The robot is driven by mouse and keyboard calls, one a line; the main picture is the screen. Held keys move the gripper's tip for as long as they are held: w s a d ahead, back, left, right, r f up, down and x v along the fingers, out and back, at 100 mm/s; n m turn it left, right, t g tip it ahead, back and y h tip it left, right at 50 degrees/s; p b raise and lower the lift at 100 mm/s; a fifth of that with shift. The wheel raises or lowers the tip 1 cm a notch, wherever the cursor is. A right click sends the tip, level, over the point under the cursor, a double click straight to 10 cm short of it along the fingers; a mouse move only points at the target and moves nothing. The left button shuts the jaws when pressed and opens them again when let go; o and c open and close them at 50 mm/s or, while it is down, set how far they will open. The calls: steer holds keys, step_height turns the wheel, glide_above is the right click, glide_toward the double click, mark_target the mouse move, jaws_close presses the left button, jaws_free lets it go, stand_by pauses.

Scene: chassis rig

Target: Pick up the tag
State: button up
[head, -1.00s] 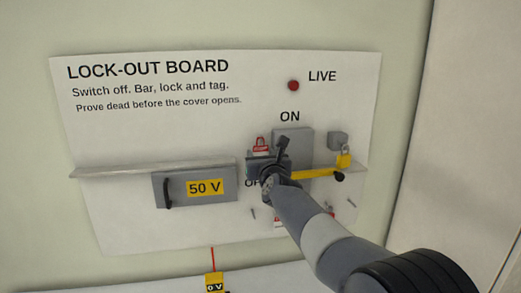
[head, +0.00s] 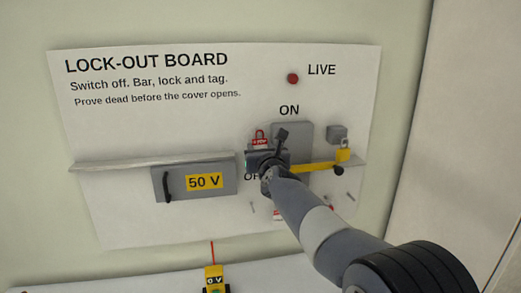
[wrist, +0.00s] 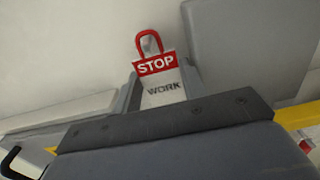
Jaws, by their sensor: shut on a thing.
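The tag (head: 259,138) is white with a red band reading STOP and a red loop on top. In the wrist view the tag (wrist: 157,68) stands upright between my fingers, with WORK below the band; its lower end is hidden by my gripper body. In the head view my gripper (head: 262,153) is in front of the board, just left of the grey switch box, and shut on the tag. The wrist and forearm hide part of the board behind.
The lock-out board (head: 120,135) has a narrow shelf (head: 140,165). A grey 50 V cover (head: 222,184) is at left. The grey switch box (head: 303,140), yellow bar (head: 312,168) and yellow padlock (head: 343,152) are at right. A yellow meter (head: 214,271) stands below.

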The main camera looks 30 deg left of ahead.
steer(key=shift+r, duration=0.2)
steer(key=shift+s+d+f+b, duration=0.1)
steer(key=shift+s+d+b, duration=0.1)
steer(key=shift+b, duration=0.1)
steer(key=b+v, duration=0.6)
steer(key=v, duration=1.1)
glide_toward(260, 143)
steer(key=shift+p+x, duration=2.75)
steer(key=shift+x, duration=1.55)
steer(key=shift+s+d+f, duration=0.15)
steer(key=shift+f, duration=0.05)
steer(key=shift+r+b+v, duration=0.2)
steer(key=shift+b+v, duration=0.5)
steer(key=shift+v, duration=0.65)
steer(key=shift+b+v, duration=1.2)
steer(key=shift+v, duration=1.6)
steer(key=shift+s, duration=0.1)
